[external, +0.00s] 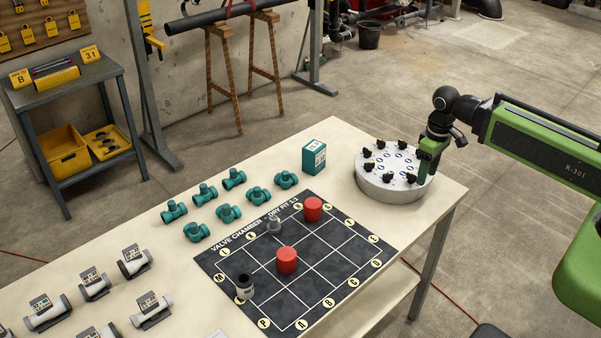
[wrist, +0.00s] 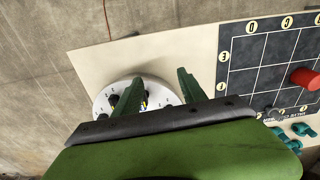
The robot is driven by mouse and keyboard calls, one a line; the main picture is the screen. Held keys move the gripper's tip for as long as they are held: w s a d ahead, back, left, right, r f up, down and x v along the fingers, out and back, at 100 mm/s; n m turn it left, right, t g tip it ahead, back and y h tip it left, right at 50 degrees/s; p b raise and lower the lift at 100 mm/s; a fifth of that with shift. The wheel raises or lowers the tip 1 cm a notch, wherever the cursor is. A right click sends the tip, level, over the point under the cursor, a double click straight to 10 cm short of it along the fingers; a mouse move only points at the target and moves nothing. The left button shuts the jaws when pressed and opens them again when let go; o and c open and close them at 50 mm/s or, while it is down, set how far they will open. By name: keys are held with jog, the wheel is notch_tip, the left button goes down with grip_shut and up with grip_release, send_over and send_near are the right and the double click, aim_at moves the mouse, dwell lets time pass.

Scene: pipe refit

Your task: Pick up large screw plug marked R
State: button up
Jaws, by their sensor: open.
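A round grey drum (external: 388,191) with a white top stands at the table's right end. Several small black plugs (external: 391,178) stand in a ring on its top, among small blue marks. The letters on the plugs are too small to read, so I cannot tell which is R. My gripper (external: 424,172) points down over the drum's right edge, close to a black plug (external: 411,178). In the wrist view its two green fingers (wrist: 160,80) are apart over the drum (wrist: 103,92), with no plug seen held between them. The fingers hide part of the drum's top.
Left of the drum lies a dark gridded board (external: 333,265) with red cylinders (external: 287,261), a metal fitting (external: 273,224) and a black-topped piece (external: 244,287). A teal box (external: 314,157) and teal valves (external: 229,213) stand behind it.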

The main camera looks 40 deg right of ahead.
jog(key=w+a+n+t, duration=0.2)
jog(key=w+a, duration=0.1)
jog(key=w, duration=0.8)
notch_tip(320, 180, up, 4)
jog(key=n+t+y+p, duration=0.1)
jog(key=n+y+p, duration=0.15)
jog(key=n, duration=0.35)
send_over(276, 218)
jog(key=s+d, duration=0.4)
jog(key=s, duration=0.1)
jog(key=shift+y, duration=0.25)
jog(key=b+x, duration=1.2)
jog(key=shift+w+d+f, duration=0.1)
jog(key=shift+f, duration=0.25)
